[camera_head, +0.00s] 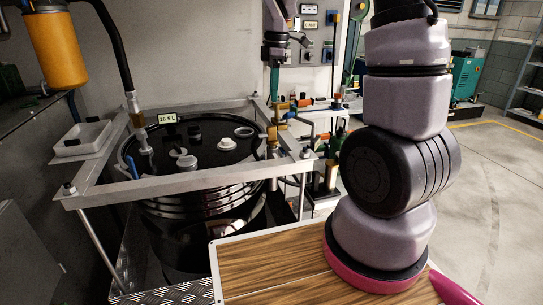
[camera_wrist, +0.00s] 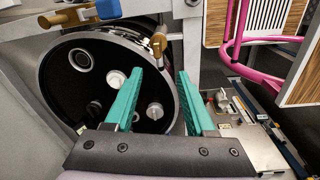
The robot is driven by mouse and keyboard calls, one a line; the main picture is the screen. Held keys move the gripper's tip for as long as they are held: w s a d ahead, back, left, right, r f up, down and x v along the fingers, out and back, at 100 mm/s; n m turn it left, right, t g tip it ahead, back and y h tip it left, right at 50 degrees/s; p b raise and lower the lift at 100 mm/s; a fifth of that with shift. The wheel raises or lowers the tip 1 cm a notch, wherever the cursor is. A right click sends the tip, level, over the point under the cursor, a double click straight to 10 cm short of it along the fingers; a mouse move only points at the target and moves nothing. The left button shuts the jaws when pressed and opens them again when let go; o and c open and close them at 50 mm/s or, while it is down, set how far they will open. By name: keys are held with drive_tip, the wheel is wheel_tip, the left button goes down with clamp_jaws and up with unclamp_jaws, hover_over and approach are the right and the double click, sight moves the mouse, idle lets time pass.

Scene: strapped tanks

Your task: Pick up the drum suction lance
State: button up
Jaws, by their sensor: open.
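A black hose with a metal end fitting (camera_head: 137,118), which looks like the suction lance, stands upright at the left of the black drum lid (camera_head: 205,160) in the head view. A blue lever is beside its foot. I cannot make it out in the wrist view, where the drum lid (camera_wrist: 65,88) lies beyond the fingers. My gripper (camera_head: 274,97) has teal fingers and hangs pointing down at the drum's right rear, well apart from that fitting, near brass fittings (camera_head: 283,108).
A metal frame (camera_head: 82,194) surrounds the drum top. A white tray (camera_head: 82,141) sits at its left corner, under an orange cylinder (camera_head: 56,48). A wood-topped surface (camera_head: 262,265) is in front. A brass valve with a blue part (camera_wrist: 80,14) is close by. Open floor lies at the right.

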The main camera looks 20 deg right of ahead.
drive_tip(key=f, duration=0.1)
drive_tip(key=w+f+n, duration=0.1)
drive_tip(key=f+n, duration=0.1)
drive_tip(key=shift+w+a+g, duration=0.1)
drive_tip(key=shift+w+g, duration=0.2)
approach(271, 141)
drive_tip(key=shift+w+f, duration=0.1)
drive_tip(key=shift+w, duration=0.45)
wheel_tip(271, 141, down, 6)
drive_tip(key=shift+s+f, duration=0.15)
drive_tip(key=shift+f, duration=0.1)
clamp_jaws()
idle(0.7)
